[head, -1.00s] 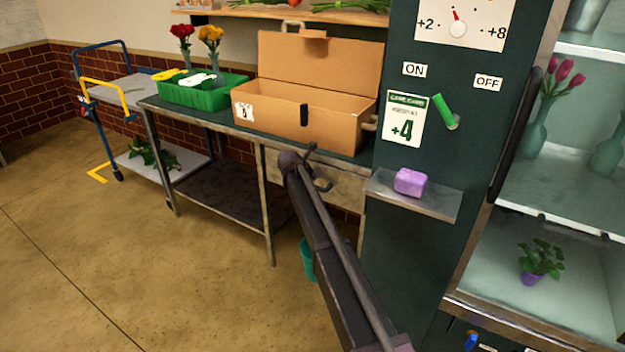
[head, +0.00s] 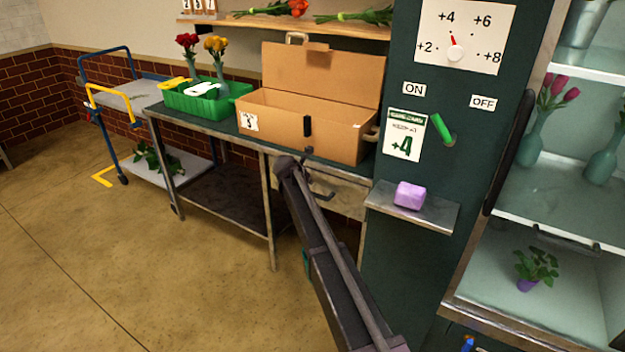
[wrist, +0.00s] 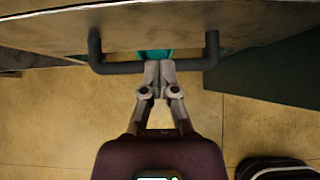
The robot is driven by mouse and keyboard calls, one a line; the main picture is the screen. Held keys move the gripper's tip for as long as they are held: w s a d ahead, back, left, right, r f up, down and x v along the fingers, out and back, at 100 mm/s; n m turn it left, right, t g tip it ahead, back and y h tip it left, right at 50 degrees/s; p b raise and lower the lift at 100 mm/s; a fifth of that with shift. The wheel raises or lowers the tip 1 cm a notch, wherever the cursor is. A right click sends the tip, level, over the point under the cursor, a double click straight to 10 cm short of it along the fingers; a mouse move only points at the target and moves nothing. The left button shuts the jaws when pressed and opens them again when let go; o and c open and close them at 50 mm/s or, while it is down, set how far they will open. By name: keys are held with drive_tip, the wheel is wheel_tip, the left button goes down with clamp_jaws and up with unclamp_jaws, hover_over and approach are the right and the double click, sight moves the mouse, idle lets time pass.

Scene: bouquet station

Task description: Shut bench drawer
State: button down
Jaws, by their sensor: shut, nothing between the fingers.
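The bench drawer (head: 345,200) is a pale grey-brown front under the right part of the green-topped bench (head: 225,127). My arm covers part of it, and I cannot tell in the head view how far it stands out. In the wrist view, the drawer front (wrist: 155,28) spans the top, with a dark bar handle (wrist: 120,68) on it. My gripper (wrist: 158,66) is shut and empty, its tips at the middle of the handle bar. I cannot tell whether they touch it.
An open cardboard box (head: 275,118) and a green crate (head: 190,103) stand on the bench. A small shelf with a purple block (head: 409,195) juts from the cabinet at right. A cart (head: 135,95) stands far left.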

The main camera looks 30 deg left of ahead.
drive_tip(key=p+v, duration=0.2)
drive_tip(key=v, duration=0.1)
drive_tip(key=shift+s+a+r, duration=0.1)
drive_tip(key=shift+s+r, duration=0.1)
drive_tip(key=shift+s, duration=0.15)
drive_tip(key=shift+s+f, duration=0.1)
drive_tip(key=shift+s, duration=0.05)
idle(0.4)
